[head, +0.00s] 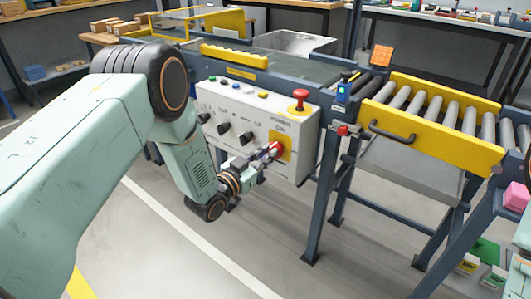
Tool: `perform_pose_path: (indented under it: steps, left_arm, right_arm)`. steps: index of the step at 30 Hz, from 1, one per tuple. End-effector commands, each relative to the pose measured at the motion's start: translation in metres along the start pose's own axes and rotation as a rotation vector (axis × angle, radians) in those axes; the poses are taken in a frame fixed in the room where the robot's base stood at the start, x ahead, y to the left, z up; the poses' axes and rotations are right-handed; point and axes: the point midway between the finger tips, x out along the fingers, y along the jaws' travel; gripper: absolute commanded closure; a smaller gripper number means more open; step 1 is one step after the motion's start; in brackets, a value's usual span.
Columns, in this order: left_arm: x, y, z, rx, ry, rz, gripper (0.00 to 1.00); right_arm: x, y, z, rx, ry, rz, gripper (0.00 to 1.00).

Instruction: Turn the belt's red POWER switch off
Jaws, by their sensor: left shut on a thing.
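The belt's control box (225,97) is a white panel on the side of the conveyor. Its red POWER switch (277,147) sits on a yellow plate (284,138) at the lower right of the panel, with lettering that seems to include "ON" above it. My left gripper (269,154) reaches the switch from the lower left and is shut on it, its fingers hiding part of it. The switch's exact angle is hard to tell. My right gripper is not in view.
A red mushroom button (299,96) stands out above the switch, and black knobs (247,138) lie to its left. A roller conveyor with a yellow side rail (430,122) and black handle is at the right. The grey floor (250,240) below is clear.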

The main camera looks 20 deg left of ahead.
Motion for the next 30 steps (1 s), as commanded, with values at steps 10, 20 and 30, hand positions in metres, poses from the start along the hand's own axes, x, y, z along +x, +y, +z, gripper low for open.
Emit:
perform_pose_path:
  steps: [10,20,30]
  left_arm:
    - [-0.001,0.005,0.001,0.306,-0.005,0.002,1.0]
    - [-0.002,0.008,0.003,0.619,-0.005,0.002,1.0]
    - [-0.002,0.011,0.007,0.941,-0.006,0.003,1.0]
  right_arm:
    - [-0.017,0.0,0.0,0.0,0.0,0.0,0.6]
    - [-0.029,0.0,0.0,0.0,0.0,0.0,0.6]
    - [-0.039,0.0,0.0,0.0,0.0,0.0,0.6]
